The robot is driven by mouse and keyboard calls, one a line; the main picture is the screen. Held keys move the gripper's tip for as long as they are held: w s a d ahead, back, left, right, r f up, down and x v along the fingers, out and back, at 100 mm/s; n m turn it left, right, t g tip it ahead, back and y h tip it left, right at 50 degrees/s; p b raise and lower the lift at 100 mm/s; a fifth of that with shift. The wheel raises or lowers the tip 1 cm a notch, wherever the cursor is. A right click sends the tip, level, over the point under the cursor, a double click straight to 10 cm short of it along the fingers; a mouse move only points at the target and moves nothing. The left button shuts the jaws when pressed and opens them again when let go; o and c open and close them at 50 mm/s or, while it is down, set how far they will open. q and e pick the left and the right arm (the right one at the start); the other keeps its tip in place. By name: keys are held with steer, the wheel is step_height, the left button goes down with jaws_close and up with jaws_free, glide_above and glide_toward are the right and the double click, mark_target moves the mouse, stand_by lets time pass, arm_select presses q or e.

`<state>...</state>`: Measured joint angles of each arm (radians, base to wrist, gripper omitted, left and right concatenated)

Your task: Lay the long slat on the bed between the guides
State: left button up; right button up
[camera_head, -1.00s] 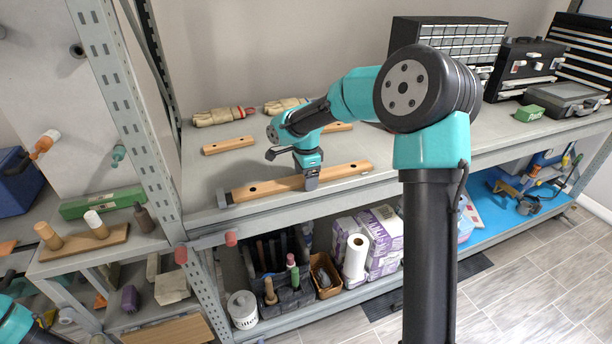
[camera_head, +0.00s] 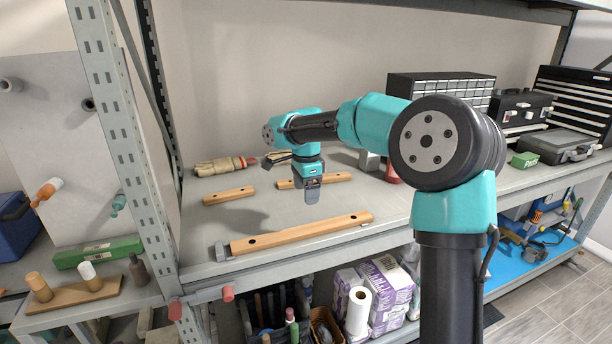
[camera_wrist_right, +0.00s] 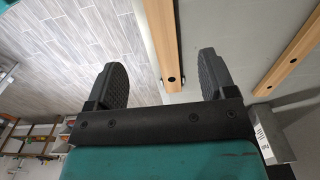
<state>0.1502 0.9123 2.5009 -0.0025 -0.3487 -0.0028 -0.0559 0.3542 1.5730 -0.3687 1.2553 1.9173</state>
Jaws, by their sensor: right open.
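A long wooden slat (camera_head: 300,234) with dark holes lies flat along the bench's front edge. A grey block (camera_head: 222,251) sits at its left end. My right gripper (camera_head: 312,196) is open and empty, pointing down above and behind the slat, apart from it. In the right wrist view, the open fingers (camera_wrist_right: 165,78) have the slat's end (camera_wrist_right: 163,35) showing between and beyond them. Two shorter wooden pieces, the left one (camera_head: 229,195) and the right one (camera_head: 322,179), lie farther back. I cannot tell which parts are the guides. My left gripper is out of view.
The grey bench top (camera_head: 270,215) is clear between the slat and the shorter pieces. Work gloves (camera_head: 222,165) lie at the back. A rack post (camera_head: 125,150) stands at the left. A drawer cabinet (camera_head: 440,88) and black cases stand at the back right.

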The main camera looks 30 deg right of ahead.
steer(key=shift+r, duration=2.2)
